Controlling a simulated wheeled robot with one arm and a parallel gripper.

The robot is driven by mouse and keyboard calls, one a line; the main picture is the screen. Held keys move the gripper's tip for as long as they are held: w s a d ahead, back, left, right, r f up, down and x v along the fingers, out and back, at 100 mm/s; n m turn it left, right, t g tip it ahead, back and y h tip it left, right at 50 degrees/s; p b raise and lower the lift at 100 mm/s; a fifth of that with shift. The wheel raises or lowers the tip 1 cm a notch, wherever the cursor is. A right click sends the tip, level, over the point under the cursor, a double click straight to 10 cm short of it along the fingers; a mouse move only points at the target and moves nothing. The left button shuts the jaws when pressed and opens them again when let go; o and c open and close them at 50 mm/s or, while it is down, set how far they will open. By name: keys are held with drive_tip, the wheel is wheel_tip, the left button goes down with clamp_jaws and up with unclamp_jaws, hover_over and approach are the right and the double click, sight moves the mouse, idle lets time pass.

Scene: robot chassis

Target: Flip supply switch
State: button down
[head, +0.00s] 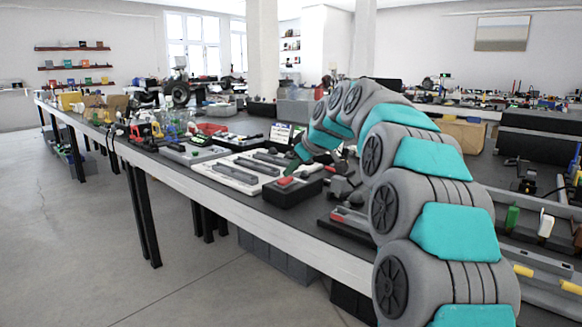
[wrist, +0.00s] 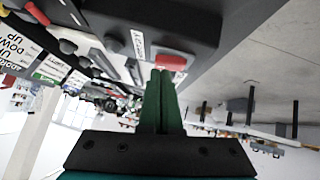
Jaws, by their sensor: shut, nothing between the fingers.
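The supply switch is a red rocker (head: 285,181) on top of a black box (head: 290,194) near the front edge of the workbench. In the wrist view the red rocker (wrist: 172,61) is just beyond my fingertips, on the dark box face (wrist: 185,28) beside a white label (wrist: 138,44). My gripper (wrist: 161,74) has its green fingers closed together with nothing between them. In the head view my gripper (head: 292,170) points down at the rocker from above. The fingertips are very close to the rocker; I cannot tell whether they touch it.
A white tray (head: 232,175) with grey bars lies left of the black box. More tools and bins crowd the bench behind. The floor (head: 80,240) in front is clear.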

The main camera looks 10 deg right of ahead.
drive_tip(key=shift+w+d+f+g+y, duration=0.15)
drive_tip(key=shift+d+f+g+y, duration=0.05)
drive_tip(key=shift+f+g+y, duration=0.15)
drive_tip(key=shift+a, duration=0.15)
drive_tip(key=shift+s+a, duration=0.55)
drive_tip(key=shift+a, duration=0.05)
drive_tip(key=shift+r, duration=0.1)
drive_tip(key=r, duration=0.3)
drive_tip(key=r+p, duration=0.1)
drive_tip(key=shift+s+a+r, duration=0.3)
drive_tip(key=shift+s+a, duration=0.05)
drive_tip(key=b+v, duration=0.1)
drive_tip(key=v, duration=0.8)
drive_tip(key=shift+s, duration=0.45)
drive_tip(key=shift+d, duration=0.1)
